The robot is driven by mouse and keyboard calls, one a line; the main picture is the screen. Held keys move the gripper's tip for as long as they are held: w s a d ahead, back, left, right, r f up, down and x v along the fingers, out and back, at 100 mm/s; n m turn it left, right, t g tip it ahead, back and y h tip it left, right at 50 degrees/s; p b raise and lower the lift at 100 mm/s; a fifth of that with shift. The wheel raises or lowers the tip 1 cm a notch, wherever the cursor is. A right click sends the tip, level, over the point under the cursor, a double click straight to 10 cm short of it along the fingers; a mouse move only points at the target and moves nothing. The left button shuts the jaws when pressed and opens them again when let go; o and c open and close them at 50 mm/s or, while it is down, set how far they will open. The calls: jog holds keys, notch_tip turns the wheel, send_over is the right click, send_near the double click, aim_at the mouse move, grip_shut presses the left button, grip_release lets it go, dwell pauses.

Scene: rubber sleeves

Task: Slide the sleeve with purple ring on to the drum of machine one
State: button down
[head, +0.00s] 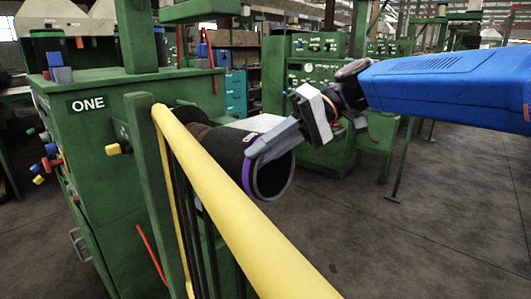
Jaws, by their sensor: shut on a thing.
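The sleeve with the purple ring (226,148) is a black open tube with a purple band near its right end. It lies roughly level beside the green machine one (85,135), which bears a "ONE" label. My gripper (268,148) is shut on the sleeve's wall at the ringed right end. The sleeve's left end is at a brownish drum (190,116) on the machine's side. I cannot tell how far the sleeve is around the drum, as the yellow rail hides part of it.
A yellow rail (235,215) with dark bars runs in front of the sleeve, close to it. A green post (150,170) stands at its left end. Another green machine (315,85) with dials stands behind. Grey floor (420,230) is clear at the right.

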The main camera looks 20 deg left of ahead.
aim_at(254, 135)
jog(key=shift+t+y, duration=0.3)
jog(key=shift+w+a+r, duration=0.1)
jog(key=shift+w+a, duration=0.3)
jog(key=shift+a, duration=0.55)
jog(key=shift+w+a+r, duration=0.1)
jog(key=shift+w+a, duration=0.35)
jog(key=shift+a, duration=0.45)
jog(key=shift+w+a, duration=0.4)
jog(key=shift+a, duration=0.55)
